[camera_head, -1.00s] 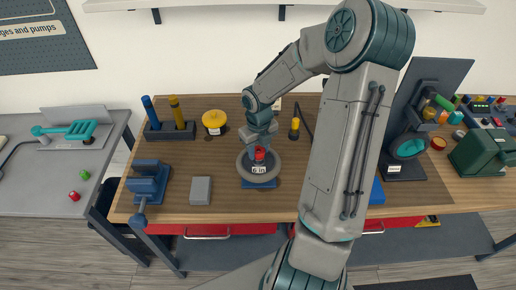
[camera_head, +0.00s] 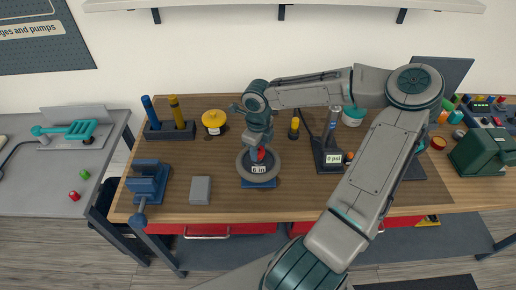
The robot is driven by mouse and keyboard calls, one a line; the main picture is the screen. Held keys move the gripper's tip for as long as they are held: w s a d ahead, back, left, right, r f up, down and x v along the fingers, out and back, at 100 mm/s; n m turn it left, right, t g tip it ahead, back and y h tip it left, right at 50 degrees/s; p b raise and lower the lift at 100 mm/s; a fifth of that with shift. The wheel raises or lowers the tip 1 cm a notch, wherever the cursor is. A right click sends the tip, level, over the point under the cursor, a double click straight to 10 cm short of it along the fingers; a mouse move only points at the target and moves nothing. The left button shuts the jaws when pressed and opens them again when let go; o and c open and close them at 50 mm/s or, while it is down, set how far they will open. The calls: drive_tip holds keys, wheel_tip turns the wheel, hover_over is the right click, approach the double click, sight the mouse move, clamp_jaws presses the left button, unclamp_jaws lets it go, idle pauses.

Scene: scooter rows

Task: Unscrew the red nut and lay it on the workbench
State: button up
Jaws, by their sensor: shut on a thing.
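The red nut (camera_head: 262,154) shows as a small red patch at the middle of a dark grey ring (camera_head: 243,171). The ring lies on a blue base (camera_head: 259,184) with a "6 in" label on the workbench (camera_head: 225,209). My gripper (camera_head: 260,152) points down over the ring's middle and is shut on the red nut. The fingers and wrist hide much of the nut. I cannot tell how far it is turned on its thread.
A blue vise (camera_head: 148,183) and a grey block (camera_head: 200,190) stand left of the ring. A yellow-capped item (camera_head: 214,121) is behind left. A gauge with a "0 psi" display (camera_head: 333,158) stands to the right. Bare bench lies between the ring and gauge.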

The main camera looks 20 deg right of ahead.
drive_tip(key=shift+s+a+f+n, duration=0.2)
drive_tip(key=shift+f+n, duration=0.05)
drive_tip(key=shift+n, duration=0.05)
drive_tip(key=shift+d+r, duration=0.1)
drive_tip(key=shift+d, duration=0.05)
drive_tip(key=o, duration=1)
drive_tip(key=shift+w, duration=0.1)
drive_tip(key=shift+o, duration=0.2)
drive_tip(key=shift+r, duration=0.1)
drive_tip(key=shift+w+r, duration=0.1)
drive_tip(key=shift+r, duration=0.45)
wheel_tip(320, 180, up, 13)
drive_tip(key=b, duration=0.1)
drive_tip(key=shift+f, duration=0.15)
